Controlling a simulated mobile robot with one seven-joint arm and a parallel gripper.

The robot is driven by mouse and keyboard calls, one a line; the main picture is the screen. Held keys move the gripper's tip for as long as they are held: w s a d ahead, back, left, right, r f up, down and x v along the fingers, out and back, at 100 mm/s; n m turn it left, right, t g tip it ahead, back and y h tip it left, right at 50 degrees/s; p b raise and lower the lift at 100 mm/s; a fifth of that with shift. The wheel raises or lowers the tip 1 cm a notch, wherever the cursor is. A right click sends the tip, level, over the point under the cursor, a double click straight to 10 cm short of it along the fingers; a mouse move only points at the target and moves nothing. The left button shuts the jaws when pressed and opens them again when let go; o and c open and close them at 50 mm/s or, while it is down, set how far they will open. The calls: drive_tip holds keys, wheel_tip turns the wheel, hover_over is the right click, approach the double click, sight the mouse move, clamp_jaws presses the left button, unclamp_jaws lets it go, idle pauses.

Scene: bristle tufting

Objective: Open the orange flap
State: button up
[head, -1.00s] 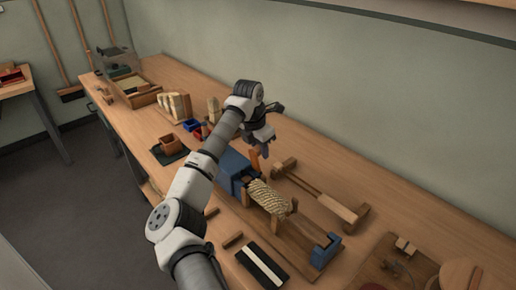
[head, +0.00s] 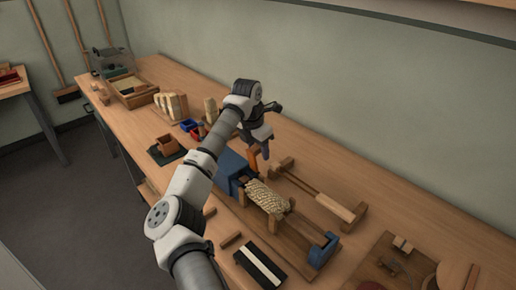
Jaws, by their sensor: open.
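The orange flap (head: 254,159) shows as a small upright orange piece at the back right of the blue housing (head: 229,170) on the bench machine. My gripper (head: 263,152) is open and points down just right of the flap. In this view its fingertips overlap or come very close to the flap; I cannot tell whether they touch it. My arm covers part of the blue housing's left side.
A rope-wound roller (head: 268,196) lies in front of the housing, with a blue end block (head: 323,251) beyond it. A wooden rod frame (head: 320,196) lies to the right. Wooden blocks (head: 172,104) stand behind left. The bench (head: 420,222) is clear along the wall.

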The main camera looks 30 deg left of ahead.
wheel_tip(320, 180, up, 14)
drive_tip(key=s+b, duration=0.2)
drive_tip(key=b, duration=0.1)
drive_tip(key=shift+s+a+f, duration=0.2)
drive_tip(key=shift+s+a, duration=0.05)
drive_tip(key=shift+a, duration=0.15)
drive_tip(key=shift+f, duration=0.1)
